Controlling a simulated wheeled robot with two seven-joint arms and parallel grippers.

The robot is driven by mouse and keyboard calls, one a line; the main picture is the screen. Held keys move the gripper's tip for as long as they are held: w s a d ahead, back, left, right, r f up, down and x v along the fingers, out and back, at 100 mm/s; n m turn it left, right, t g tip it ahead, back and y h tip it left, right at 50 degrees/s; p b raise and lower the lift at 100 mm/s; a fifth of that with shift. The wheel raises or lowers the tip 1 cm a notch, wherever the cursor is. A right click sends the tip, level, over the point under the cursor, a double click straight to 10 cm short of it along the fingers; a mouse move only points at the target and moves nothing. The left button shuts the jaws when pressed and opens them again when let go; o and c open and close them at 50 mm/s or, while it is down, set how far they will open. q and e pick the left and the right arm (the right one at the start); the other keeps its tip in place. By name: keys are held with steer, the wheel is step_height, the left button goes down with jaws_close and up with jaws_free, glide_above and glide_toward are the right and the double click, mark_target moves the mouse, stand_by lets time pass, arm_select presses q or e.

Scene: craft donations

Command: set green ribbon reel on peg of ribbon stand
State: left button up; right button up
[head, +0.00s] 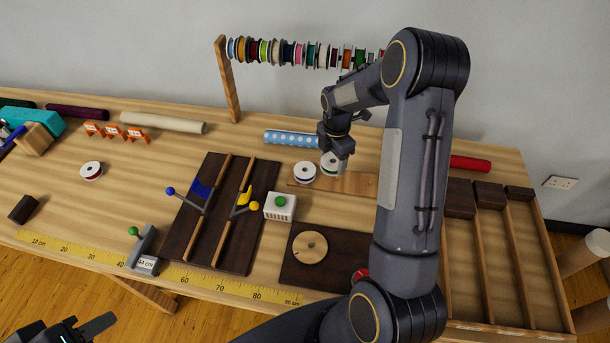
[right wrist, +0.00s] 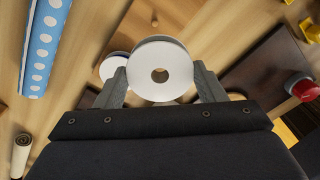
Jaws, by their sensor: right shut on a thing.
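My right gripper (head: 338,158) is shut on a reel with white flanges, taken as the green ribbon reel (head: 328,163); its ribbon colour barely shows. In the right wrist view the reel (right wrist: 160,55) sits between both fingers, its flange and centre hole facing the camera. A second white-flanged reel (head: 304,172) with a blue band stands just left of it, partly hidden behind the held reel in the wrist view. Both are over or at a long light wooden board (head: 350,183), likely the ribbon stand; no bare peg is clearly visible. My left gripper (head: 75,330) is at the bottom left, its jaw opening unclear.
A rack (head: 228,80) at the back carries a rod of many reels. A blue dotted roll (head: 290,137) lies behind the reels. A white box with green button (head: 280,206), dark slotted board (head: 222,212) and dark board (head: 320,272) lie in front. My right arm hides table parts.

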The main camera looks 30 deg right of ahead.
steer(key=d, duration=0.1)
steer(key=d+m, duration=0.1)
steer(key=d, duration=0.1)
steer(key=shift+w+f, duration=0.1)
steer(key=shift+w, duration=0.3)
steer(key=b, duration=0.3)
glide_above(337, 177)
steer(key=shift+s+f, duration=0.1)
steer(key=shift+f, duration=3)
steer(key=shift+f+b, duration=1.05)
steer(key=shift+b, duration=0.05)
steer(key=o, duration=1.1)
steer(key=shift+r, duration=0.15)
step_height(337, 177, up, 8)
steer(key=shift+f+b, duration=0.2)
steer(key=shift+b, duration=0.4)
